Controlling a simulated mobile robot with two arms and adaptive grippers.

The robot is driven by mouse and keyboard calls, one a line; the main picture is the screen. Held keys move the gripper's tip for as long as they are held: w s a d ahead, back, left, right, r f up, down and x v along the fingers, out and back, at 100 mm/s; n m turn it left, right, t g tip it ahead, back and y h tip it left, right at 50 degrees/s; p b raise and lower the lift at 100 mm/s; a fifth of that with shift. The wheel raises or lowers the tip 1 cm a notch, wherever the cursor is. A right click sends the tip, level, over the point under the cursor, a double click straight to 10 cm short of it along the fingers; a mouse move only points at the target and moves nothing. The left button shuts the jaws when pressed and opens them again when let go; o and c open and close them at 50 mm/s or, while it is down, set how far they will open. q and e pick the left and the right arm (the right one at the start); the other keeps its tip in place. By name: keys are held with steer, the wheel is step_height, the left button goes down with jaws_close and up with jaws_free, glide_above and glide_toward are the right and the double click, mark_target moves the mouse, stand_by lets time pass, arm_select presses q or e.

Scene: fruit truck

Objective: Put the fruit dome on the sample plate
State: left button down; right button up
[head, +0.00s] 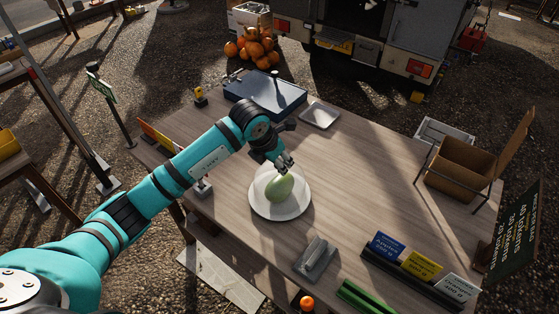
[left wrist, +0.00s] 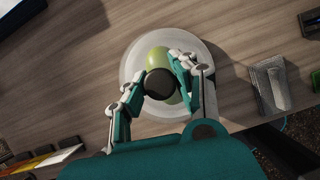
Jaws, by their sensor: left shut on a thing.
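The sample plate (head: 257,207) is a round white plate on the wooden table, with a green oval fruit (head: 280,189) on it. My left gripper (head: 284,166) is right above the fruit. In the left wrist view its fingers (left wrist: 158,92) close around a dark round knob, which I take for the top of the fruit dome (left wrist: 160,84). The dome seems clear and its wall is hard to make out over the plate (left wrist: 133,68). I cannot tell whether its rim touches the plate. My right gripper is not in view.
A grey stand (head: 316,259) is near the plate, with label cards (head: 421,265) to its right. A blue-topped scale (head: 265,94) and a small metal tray (head: 320,116) are at the back. A cardboard box (head: 462,165) is at right. The middle right of the table is free.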

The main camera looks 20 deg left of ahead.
arm_select(q)
steer(key=c, duration=1)
jaws_free()
steer(key=shift+f, duration=0.1)
steer(key=shift+c, duration=0.2)
steer(key=shift+r, duration=0.25)
steer(key=shift+s+a+r, duration=0.1)
steer(key=shift+r, duration=0.2)
steer(key=b+v, duration=0.2)
steer(key=v, duration=0.9)
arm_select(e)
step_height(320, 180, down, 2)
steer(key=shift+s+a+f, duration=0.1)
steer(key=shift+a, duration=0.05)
